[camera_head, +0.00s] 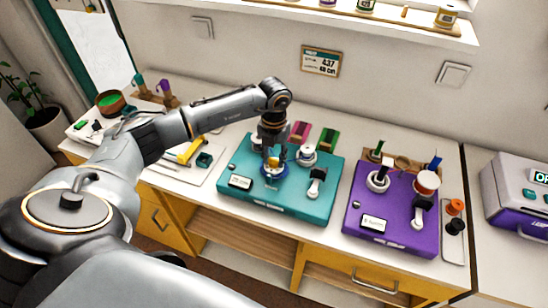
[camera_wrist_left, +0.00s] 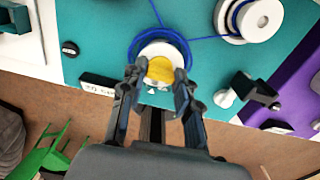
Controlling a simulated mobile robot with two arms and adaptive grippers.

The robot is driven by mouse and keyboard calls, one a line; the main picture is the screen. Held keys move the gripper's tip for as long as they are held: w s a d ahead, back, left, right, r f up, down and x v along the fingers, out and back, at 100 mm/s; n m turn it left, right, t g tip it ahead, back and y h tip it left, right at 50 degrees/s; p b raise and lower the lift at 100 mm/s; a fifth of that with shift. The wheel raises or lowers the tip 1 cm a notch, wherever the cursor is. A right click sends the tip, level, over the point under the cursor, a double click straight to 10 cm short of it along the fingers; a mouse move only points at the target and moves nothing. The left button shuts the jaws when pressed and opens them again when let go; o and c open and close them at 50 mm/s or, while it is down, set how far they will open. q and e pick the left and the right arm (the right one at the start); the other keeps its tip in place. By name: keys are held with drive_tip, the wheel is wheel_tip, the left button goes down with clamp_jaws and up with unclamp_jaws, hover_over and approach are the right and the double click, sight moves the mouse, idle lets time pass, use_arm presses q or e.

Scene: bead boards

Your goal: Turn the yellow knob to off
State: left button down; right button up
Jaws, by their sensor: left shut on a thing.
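The yellow knob (camera_wrist_left: 160,70) sits on a white round base (camera_wrist_left: 163,48) with a blue ring around it, on the teal board (camera_head: 232,205). It also shows in the head view (camera_head: 273,162), just below my left gripper (camera_head: 272,157). In the left wrist view my left gripper (camera_wrist_left: 158,84) has one finger on each side of the knob and is shut on it. White marks lie on the board just below the base; I cannot read the knob's setting. My right gripper is not in view.
A white spool (camera_wrist_left: 255,18) with blue cord and a black-and-white lever (camera_wrist_left: 240,88) stand right of the knob. A label block (camera_head: 240,182) is to its left. A purple board (camera_head: 385,238) with more fittings lies farther right. A shelf (camera_head: 390,20) hangs above.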

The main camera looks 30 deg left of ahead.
sight(274, 159)
use_arm(q)
drive_tip(key=n, duration=0.4)
drive_tip(key=shift+n, duration=0.3)
drive_tip(key=n, duration=0.4)
drive_tip(key=shift+n, duration=0.3)
drive_tip(key=n, duration=0.4)
drive_tip(key=shift+n, duration=0.3)
drive_tip(key=shift+n+p, duration=0.55)
drive_tip(key=shift+n, duration=1.45)
drive_tip(key=c, duration=1)
unclamp_jaws()
drive_tip(key=shift+o, duration=0.2)
drive_tip(key=shift+r, duration=0.2)
wheel_tip(274, 159, up, 12)
drive_tip(key=shift+f, duration=0.15)
